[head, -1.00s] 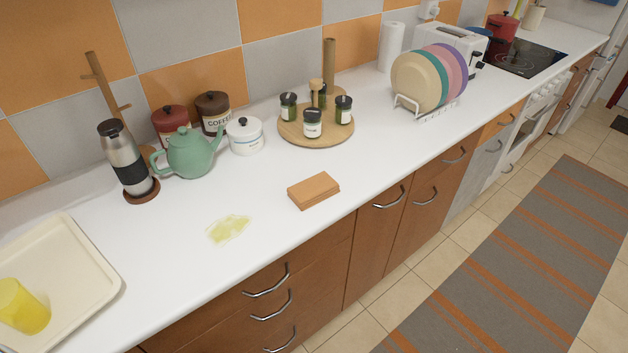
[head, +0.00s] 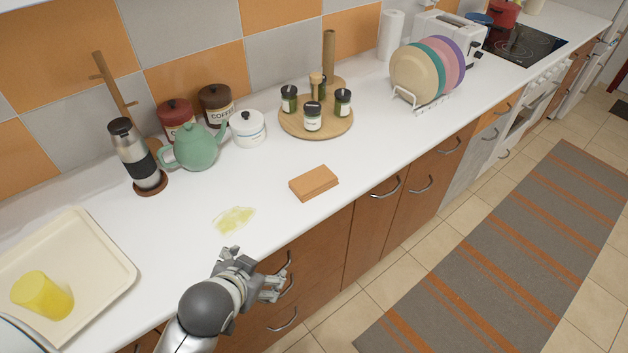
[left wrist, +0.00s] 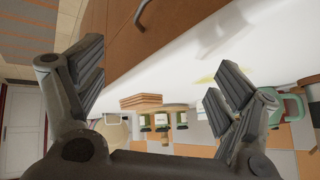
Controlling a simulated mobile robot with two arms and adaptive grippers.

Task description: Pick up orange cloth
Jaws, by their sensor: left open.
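The orange cloth (head: 314,183) lies folded in a flat block on the white counter, near its front edge. It also shows in the left wrist view (left wrist: 141,101), small and between my fingers but some way off. My left gripper (head: 254,270) is open and empty at the counter's front edge, to the lower left of the cloth and apart from it. It also shows in the left wrist view (left wrist: 160,85) with its fingers spread wide. My right gripper is not in view.
A yellow spill (head: 234,220) lies left of the cloth. A cream tray (head: 105,262) with a yellow cup (head: 42,295) is at the left. A teapot (head: 193,150), a round board with jars (head: 296,128) and a plate rack (head: 425,104) stand behind. Counter around the cloth is clear.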

